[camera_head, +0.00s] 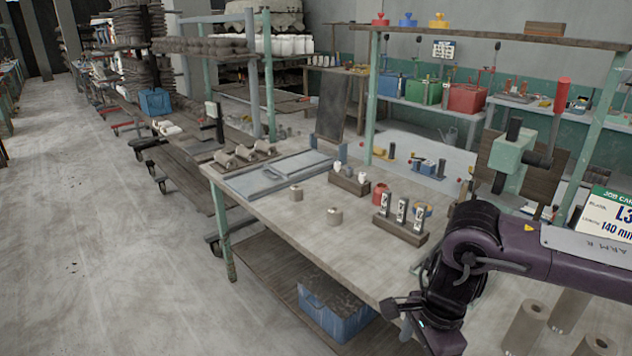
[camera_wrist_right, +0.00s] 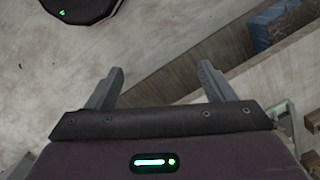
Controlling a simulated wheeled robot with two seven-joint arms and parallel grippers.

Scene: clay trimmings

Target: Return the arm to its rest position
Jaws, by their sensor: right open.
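My right arm (camera_head: 480,255), dark purple, comes in from the right in the head view and bends down at the table's front edge. Its gripper hangs low by that edge, and its fingers are hard to make out there. In the right wrist view my right gripper (camera_wrist_right: 161,80) is open, with two grey fingers apart and nothing between them. The floor and the table's edge show beyond the fingers. My left gripper is in neither view.
Tall clay cylinders (camera_head: 525,328) stand at front right. The left floor is clear.

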